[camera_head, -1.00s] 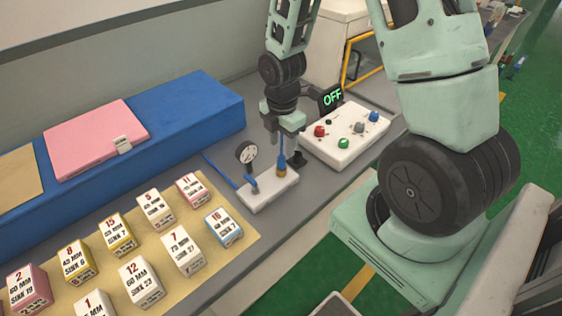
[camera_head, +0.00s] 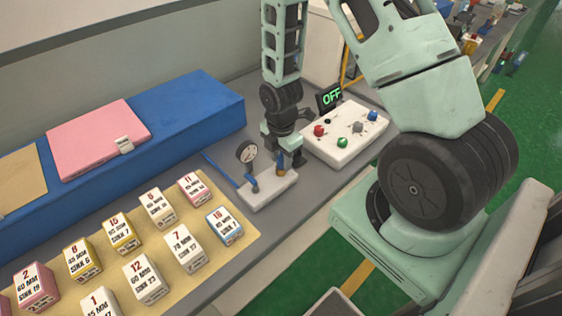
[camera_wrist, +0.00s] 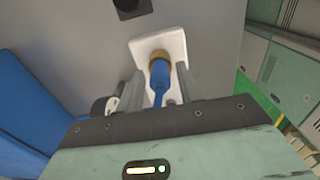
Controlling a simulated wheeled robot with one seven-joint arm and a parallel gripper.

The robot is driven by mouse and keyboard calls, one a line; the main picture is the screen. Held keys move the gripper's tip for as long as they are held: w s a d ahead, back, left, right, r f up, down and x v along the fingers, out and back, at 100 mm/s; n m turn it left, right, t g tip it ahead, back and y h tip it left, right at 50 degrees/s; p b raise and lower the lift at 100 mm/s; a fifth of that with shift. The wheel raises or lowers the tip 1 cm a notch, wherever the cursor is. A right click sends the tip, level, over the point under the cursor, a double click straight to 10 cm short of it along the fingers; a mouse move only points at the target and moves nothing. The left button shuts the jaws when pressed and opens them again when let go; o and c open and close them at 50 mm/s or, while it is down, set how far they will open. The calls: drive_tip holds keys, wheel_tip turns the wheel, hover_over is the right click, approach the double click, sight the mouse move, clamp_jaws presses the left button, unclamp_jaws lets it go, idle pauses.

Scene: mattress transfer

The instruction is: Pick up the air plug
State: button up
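The air plug, blue with a brass-coloured collar (camera_wrist: 159,70), stands in the white block (camera_head: 266,192) on the grey bench. In the head view my gripper mostly hides the plug; a bit of its brass collar (camera_head: 281,171) shows. My gripper (camera_wrist: 162,86) is lowered over the plug, pointing down. In the wrist view one finger is on each side of the plug, and gaps show between the plug and the fingers. A blue hose or stem runs from the plug back toward my gripper's palm. The white block (camera_wrist: 175,46) also shows there.
A round gauge (camera_head: 246,152) stands close on the left of my gripper, with a blue hose beside it. Several labelled blocks stand on a tan mat (camera_head: 236,252) at front left.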

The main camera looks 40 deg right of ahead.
clamp_jaws()
drive_tip(key=shift+r, duration=0.15)
wheel_tip(320, 180, up, 9)
drive_tip(key=shift+r+b, duration=0.2)
drive_tip(key=shift+b, duration=0.5)
wheel_tip(320, 180, up, 5)
drive_tip(key=p, duration=0.5)
hover_over(281, 156)
drive_tip(key=shift+r, duration=0.2)
drive_tip(key=shift+f, duration=0.1)
